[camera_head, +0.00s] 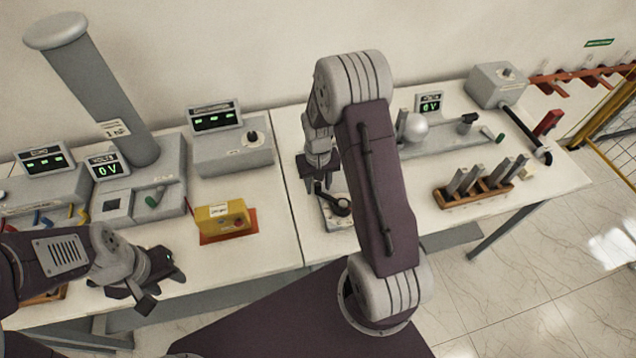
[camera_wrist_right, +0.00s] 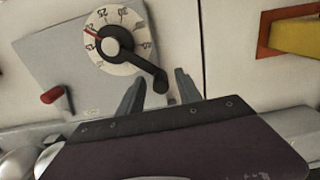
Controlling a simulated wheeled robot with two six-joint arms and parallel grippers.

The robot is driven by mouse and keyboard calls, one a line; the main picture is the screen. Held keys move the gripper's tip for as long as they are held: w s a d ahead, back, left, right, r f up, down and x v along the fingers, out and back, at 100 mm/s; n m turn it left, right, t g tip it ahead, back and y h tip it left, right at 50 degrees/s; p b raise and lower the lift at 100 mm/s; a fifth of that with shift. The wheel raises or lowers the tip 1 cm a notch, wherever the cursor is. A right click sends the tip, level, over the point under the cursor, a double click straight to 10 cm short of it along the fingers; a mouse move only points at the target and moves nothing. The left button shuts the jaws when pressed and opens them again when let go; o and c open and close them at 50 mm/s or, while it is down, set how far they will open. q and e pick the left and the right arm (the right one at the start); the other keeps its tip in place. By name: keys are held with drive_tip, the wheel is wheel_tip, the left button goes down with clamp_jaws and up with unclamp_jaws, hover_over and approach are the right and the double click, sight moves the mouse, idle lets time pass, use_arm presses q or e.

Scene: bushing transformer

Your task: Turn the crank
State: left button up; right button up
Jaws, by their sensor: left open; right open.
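The black crank (camera_head: 337,206) sits on a light grey box (camera_head: 331,222) in the middle of the table. In the right wrist view the crank (camera_wrist_right: 137,62) runs from a hub on a white numbered dial (camera_wrist_right: 101,20) down to a round knob at its lower right end. My right gripper (camera_head: 318,186) is open just above the box. In the wrist view its two fingers (camera_wrist_right: 157,78) stand apart on either side of the crank's knob, with no visible grip on it. My left gripper (camera_head: 163,282) is open and empty at the front left, away from the crank.
A yellow box (camera_head: 222,217) on a red-orange base lies left of the crank. Grey voltage instruments stand at the left and back. A wooden rack (camera_head: 473,194) with upright grey pieces stands at the right. A red handle (camera_wrist_right: 52,95) shows beside the dial.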

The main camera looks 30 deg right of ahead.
clamp_jaws()
idle(1.4)
